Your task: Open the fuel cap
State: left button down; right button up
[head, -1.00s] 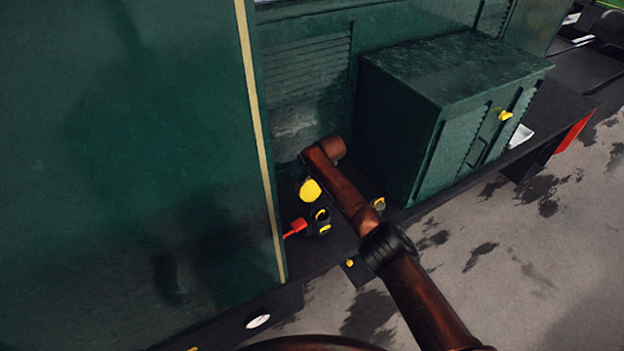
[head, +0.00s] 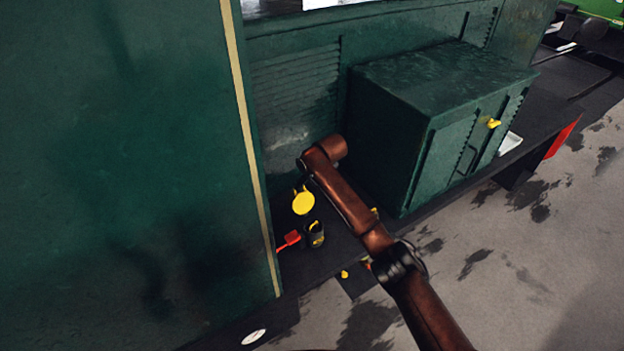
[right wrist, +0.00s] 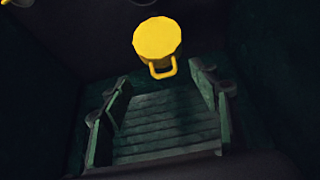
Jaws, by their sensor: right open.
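The yellow fuel cap (head: 303,203) is a round disc low beside the green wall, left of my right arm. In the right wrist view the same cap (right wrist: 157,38) shows large at the top centre, with a small loop handle below it. My right arm (head: 345,195) reaches in from the lower right and ends above and right of the cap. The fingers of my right gripper (right wrist: 160,105) seem to be the two dark side pieces in the wrist view, wide apart. Nothing shows between them but slats behind. In the head view the fingers cannot be made out. My left gripper is out of view.
A dark container (head: 316,235) with yellow marks and a red handle-like part (head: 289,240) stand near the cap. A green cabinet (head: 440,110) stands right of my arm. A tall green panel (head: 120,170) fills the left. Open stained ground (head: 520,260) lies right.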

jog(key=shift+v, duration=1.9)
